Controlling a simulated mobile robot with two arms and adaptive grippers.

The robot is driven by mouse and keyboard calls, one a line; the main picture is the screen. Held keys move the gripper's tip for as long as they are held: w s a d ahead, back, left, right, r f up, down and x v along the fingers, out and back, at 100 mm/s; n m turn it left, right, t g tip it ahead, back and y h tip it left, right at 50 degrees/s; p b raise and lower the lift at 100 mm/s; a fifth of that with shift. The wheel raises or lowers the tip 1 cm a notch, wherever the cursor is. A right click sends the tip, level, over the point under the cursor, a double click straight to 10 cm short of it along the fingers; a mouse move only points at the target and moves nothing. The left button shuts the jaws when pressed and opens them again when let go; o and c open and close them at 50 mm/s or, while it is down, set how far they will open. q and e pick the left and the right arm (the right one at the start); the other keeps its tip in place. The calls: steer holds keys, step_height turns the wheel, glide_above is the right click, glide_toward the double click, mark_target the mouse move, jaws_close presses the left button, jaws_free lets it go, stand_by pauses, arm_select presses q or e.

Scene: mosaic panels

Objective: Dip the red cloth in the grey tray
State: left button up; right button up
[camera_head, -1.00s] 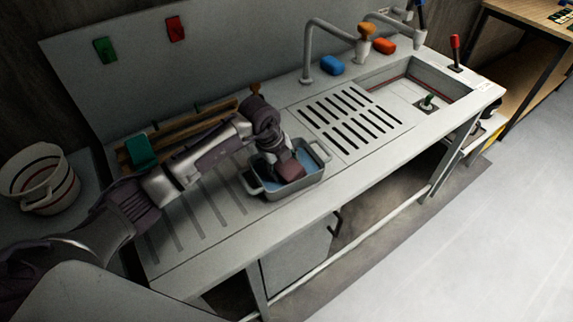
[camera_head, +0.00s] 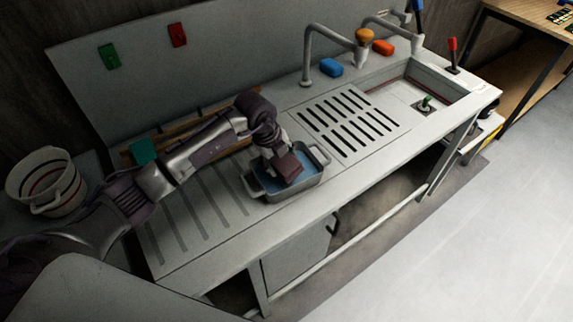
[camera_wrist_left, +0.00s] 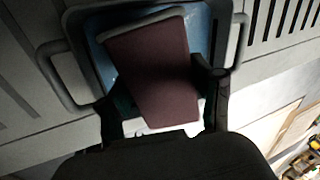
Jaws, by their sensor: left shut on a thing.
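The dark red cloth (camera_head: 287,167) is a flat, block-like piece over the grey tray (camera_head: 302,185), which holds blue liquid. It also shows in the left wrist view (camera_wrist_left: 155,72), tilted over the tray (camera_wrist_left: 75,60) and covering much of the blue inside. My left gripper (camera_head: 276,154) is shut on the cloth, with a finger at each side of it in the left wrist view (camera_wrist_left: 163,108). I cannot tell whether the cloth's lower edge touches the liquid. My right gripper is not in view.
The tray stands on a grey counter near its front edge. A slotted drain plate (camera_head: 348,120) and a sunken basin (camera_head: 425,88) lie to the right. A tap (camera_head: 308,55) rises behind. A white bucket (camera_head: 48,180) stands at the left, near my arm.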

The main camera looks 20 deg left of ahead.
arm_select(q)
steer(key=shift+r+p, duration=1.8)
steer(key=shift+r, duration=1.1)
